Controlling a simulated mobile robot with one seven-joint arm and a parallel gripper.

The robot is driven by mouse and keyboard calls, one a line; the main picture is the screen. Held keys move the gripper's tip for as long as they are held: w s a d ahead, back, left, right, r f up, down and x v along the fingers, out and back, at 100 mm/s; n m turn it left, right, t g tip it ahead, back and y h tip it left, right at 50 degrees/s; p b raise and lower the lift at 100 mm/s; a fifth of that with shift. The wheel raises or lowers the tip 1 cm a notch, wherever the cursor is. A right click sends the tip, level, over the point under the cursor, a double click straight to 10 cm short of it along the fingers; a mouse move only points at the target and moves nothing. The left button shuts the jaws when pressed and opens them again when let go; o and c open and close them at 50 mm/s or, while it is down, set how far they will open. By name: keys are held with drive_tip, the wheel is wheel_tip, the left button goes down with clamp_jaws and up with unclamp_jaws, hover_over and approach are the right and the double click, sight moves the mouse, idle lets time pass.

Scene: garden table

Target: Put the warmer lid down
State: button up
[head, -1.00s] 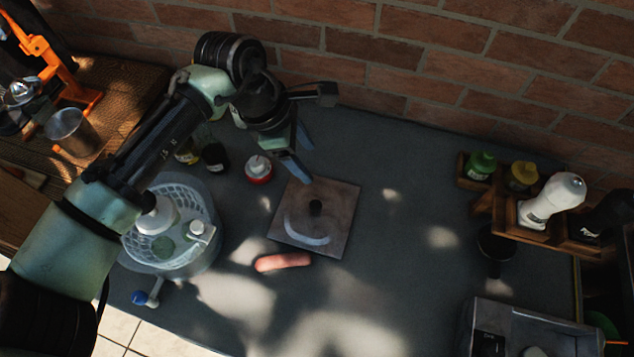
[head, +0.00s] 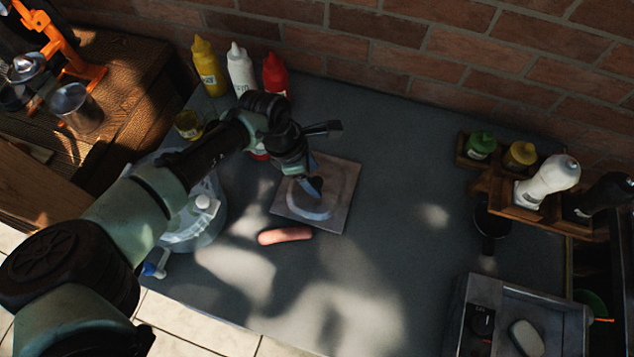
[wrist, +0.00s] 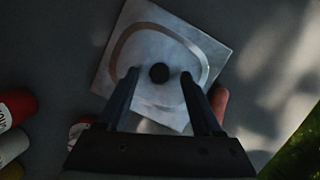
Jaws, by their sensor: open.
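The warmer lid (head: 345,178) is a square metal plate with a rounded raised ring and a dark knob. It lies flat on the grey table, left of the middle in the head view. In the wrist view the lid (wrist: 140,30) fills the top centre, its black knob (wrist: 159,73) fully visible. My gripper (head: 314,186) is over the lid in the head view, hiding the knob there. In the wrist view my gripper (wrist: 159,77) is open, with the knob between its fingertips in the picture. I see no contact, and the height gap is unclear.
A pink sausage (head: 285,235) lies just in front of the lid. Yellow (head: 208,68), white (head: 239,69) and red (head: 275,74) bottles stand behind. A steel box (head: 565,325) stands front right. The table's middle is clear.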

drive_tip(key=shift+d+f, duration=0.2)
drive_tip(key=shift+f, duration=0.5)
clamp_jaws()
